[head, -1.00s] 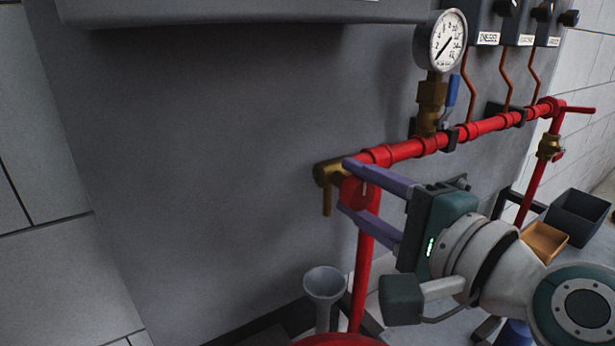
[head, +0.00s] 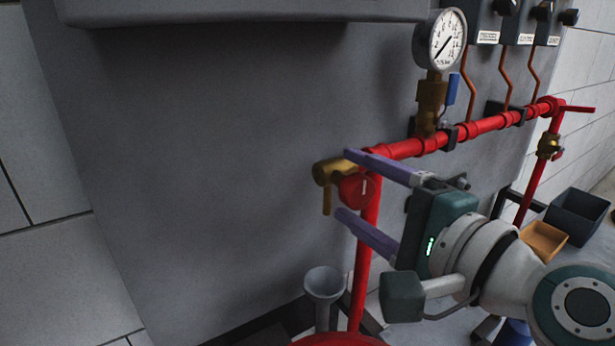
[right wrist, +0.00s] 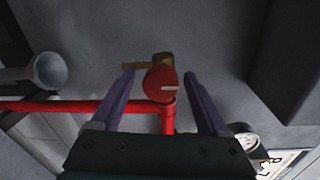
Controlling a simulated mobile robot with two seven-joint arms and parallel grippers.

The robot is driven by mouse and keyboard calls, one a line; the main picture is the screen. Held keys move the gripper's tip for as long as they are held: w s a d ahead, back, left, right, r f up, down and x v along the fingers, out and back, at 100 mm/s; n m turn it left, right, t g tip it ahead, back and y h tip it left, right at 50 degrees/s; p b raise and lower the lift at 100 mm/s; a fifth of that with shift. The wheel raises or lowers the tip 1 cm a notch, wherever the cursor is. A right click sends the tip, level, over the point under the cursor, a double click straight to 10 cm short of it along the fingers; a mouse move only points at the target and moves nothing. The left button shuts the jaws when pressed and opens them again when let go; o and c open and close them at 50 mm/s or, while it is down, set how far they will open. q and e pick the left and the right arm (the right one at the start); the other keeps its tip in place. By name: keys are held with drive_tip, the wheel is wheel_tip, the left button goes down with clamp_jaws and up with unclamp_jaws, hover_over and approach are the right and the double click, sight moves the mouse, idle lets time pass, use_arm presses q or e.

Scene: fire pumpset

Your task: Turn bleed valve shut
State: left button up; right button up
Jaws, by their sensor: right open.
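The bleed valve shows a round red knob (head: 354,188) with a small white mark, in front of a brass body with a downward spout (head: 326,190). It sits at the left end of the red pipe. My right gripper (head: 345,184) is open, with one purple finger above the knob and the other below it. In the right wrist view, the knob (right wrist: 160,84) lies between the two spread fingers (right wrist: 158,74), with a visible gap on each side. The brass part (right wrist: 162,58) shows just beyond it. My left gripper is not in view.
A pressure gauge (head: 440,39) stands above the red pipe (head: 485,127). A grey funnel (head: 323,284) is below the valve. A dark bin (head: 578,216) and an orange tray (head: 543,240) are at right. The grey panel left of the valve is bare.

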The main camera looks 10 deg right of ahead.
drive_tip(key=b+v, duration=0.1)
drive_tip(key=v, duration=0.9)
